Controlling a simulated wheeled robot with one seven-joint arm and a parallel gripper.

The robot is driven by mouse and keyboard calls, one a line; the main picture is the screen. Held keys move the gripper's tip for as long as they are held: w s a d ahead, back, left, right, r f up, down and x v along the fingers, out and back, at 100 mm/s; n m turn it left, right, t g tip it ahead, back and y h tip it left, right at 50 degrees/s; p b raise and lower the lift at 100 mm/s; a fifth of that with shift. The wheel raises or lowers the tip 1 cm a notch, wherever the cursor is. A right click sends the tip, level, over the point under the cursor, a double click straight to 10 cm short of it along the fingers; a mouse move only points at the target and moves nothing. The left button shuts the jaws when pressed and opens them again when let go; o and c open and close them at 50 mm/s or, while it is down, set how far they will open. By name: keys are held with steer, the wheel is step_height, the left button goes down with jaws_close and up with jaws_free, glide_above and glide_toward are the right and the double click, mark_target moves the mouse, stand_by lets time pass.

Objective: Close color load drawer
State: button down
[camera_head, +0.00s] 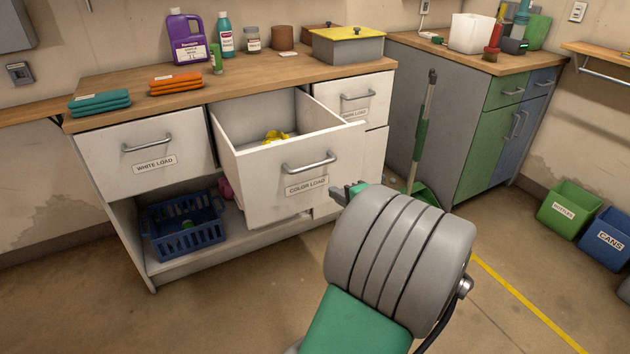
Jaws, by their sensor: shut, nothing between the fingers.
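The color load drawer (268,190) is a white drawer pulled well out of the cabinet, with a grey bar handle (309,163) and a label reading COLOR LOAD (307,186). A yellow item (275,137) lies inside it. My gripper (337,190) is partly hidden behind my own grey and green arm. Its visible tip is just right of the drawer's front, near the lower right of the label; I cannot tell whether it touches. It is shut with nothing visible in it.
The white load drawer (150,155) at left is shut. Folded teal (99,101) and orange cloths (175,84), bottles and a yellow-lidded box (347,45) stand on the wooden counter. A blue basket (184,228) sits below. A green-handled broom (422,130) leans right of the cabinet. Front floor is clear.

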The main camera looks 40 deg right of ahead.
mark_target(309, 175)
steer(key=b+x, duration=0.1)
steer(key=x, duration=0.2)
steer(key=b+x, duration=0.1)
steer(key=x, duration=0.3)
steer(key=b+x, duration=0.1)
steer(key=x, duration=0.3)
steer(key=shift+w+r, duration=0.3)
steer(key=shift+r, duration=0.05)
steer(key=shift+w+d+r, duration=0.1)
steer(key=shift+w+d, duration=0.05)
steer(key=shift+w, duration=0.1)
